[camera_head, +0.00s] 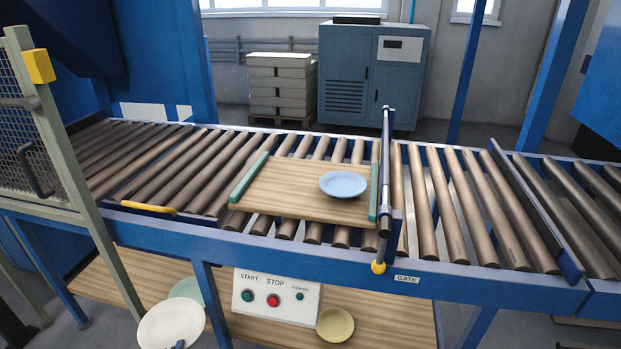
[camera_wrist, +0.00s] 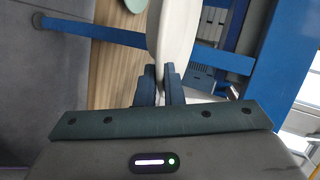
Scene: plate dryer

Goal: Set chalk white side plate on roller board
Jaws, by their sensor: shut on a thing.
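The chalk white side plate (camera_head: 171,326) is at the lower left of the head view, in front of the lower shelf. My gripper (camera_head: 178,345) is shut on its near rim; only a small part of the gripper shows there. In the wrist view the plate (camera_wrist: 172,30) stands edge-on between the two dark fingers (camera_wrist: 160,88). The roller board (camera_head: 262,190) is a wooden board with green end strips, lying on the conveyor rollers in the middle. A light blue plate (camera_head: 343,184) lies on its right part; its left part is bare.
A hinged gate bar (camera_head: 385,170) stands at the board's right end. A yellow rail piece (camera_head: 149,208) sits on the conveyor's front edge. On the lower shelf (camera_head: 385,310) are a green plate (camera_head: 187,289), a yellow plate (camera_head: 335,325) and a start-stop box (camera_head: 275,296). A mesh guard (camera_head: 30,140) stands left.

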